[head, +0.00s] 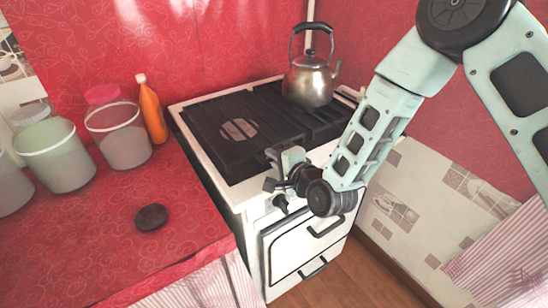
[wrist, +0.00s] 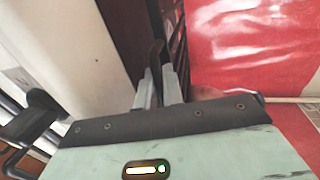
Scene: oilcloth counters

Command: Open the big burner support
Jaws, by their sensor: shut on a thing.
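The black burner support (head: 205,120) lies flat over the top of the white stove (head: 246,192), with a round grey patch showing within it. My gripper (head: 274,166) is at the front edge of the support, near the middle of the stove front. In the wrist view, my gripper's two fingers (wrist: 158,88) are shut on a thin dark piece (wrist: 156,54), which looks like the front edge of the support. The fingers and arm hide part of that edge in the head view.
A metal kettle (head: 310,80) stands on the back right of the stove. Knobs (head: 281,203) and an oven handle (head: 326,228) stick out in front. The red counter (head: 95,240) at left holds tubs, an orange bottle (head: 152,110) and a dark round thing (head: 151,217).

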